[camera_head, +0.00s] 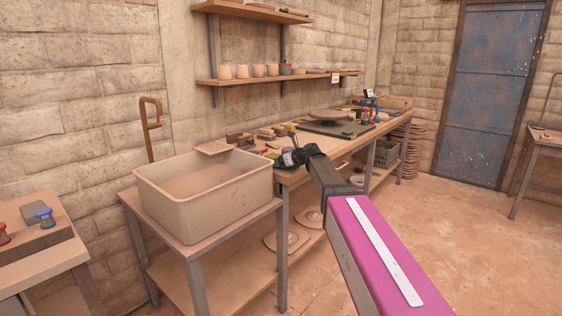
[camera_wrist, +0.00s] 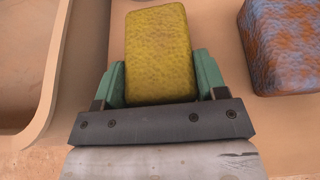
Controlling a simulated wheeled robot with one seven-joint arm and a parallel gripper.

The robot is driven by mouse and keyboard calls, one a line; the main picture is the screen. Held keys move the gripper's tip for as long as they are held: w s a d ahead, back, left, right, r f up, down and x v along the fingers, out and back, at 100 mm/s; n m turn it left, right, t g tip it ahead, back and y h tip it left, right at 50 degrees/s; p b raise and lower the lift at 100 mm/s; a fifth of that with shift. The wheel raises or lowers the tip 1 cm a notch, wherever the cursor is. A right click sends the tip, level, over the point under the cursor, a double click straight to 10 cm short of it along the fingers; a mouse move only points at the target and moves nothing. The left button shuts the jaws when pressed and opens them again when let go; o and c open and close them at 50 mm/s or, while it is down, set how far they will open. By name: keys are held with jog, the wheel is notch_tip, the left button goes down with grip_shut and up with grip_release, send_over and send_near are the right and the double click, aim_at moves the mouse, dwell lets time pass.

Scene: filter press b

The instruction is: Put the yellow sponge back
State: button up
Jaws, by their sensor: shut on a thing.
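The yellow sponge (camera_wrist: 158,50) is between the two green fingers of my gripper (camera_wrist: 160,82) in the wrist view. My gripper is shut on it, with a finger against each side near its lower end. The sponge is over or on a tan surface; I cannot tell whether it touches it. In the head view my gripper (camera_head: 283,160) is at the near end of the long workbench (camera_head: 295,174), beside the basin. The arm partly hides that spot.
A blue-and-rust mottled block (camera_wrist: 285,45) lies close to the right of the sponge. The beige basin (camera_head: 205,205) stands to the left, its rim (camera_wrist: 62,70) near my gripper. Tools and a wheel (camera_head: 325,114) occupy the bench farther back. A shelf (camera_head: 270,78) with pots hangs above.

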jog(key=o, duration=0.9)
jog(key=shift+r, duration=0.1)
jog(key=v, duration=1.2)
jog(key=s+d+f+n+g+h, duration=0.25)
jog(key=s+f+n, duration=0.35)
jog(key=f, duration=0.5)
jog(key=s+d+f+n+g+h, duration=0.2)
jog(key=s+d+f+n+h, duration=0.15)
jog(key=s+f+n, duration=0.55)
jog(key=shift+s+d+f+n+g+h, duration=0.75)
jog(key=shift+s+d+f+n, duration=0.95)
jog(key=shift+f, duration=0.85)
jog(key=shift+s+d+f+n+g+h, duration=0.55)
jog(key=shift+s+d+f+n+h, duration=0.45)
jog(key=shift+s+f+n, duration=1.15)
jog(key=shift+s+d+f+n+g+h, duration=0.65)
jog(key=shift+s+d+f+n, duration=0.9)
jog(key=shift+s+f, duration=1)
jog(key=shift+w+f, duration=0.35)
jog(key=shift+w, duration=0.05)
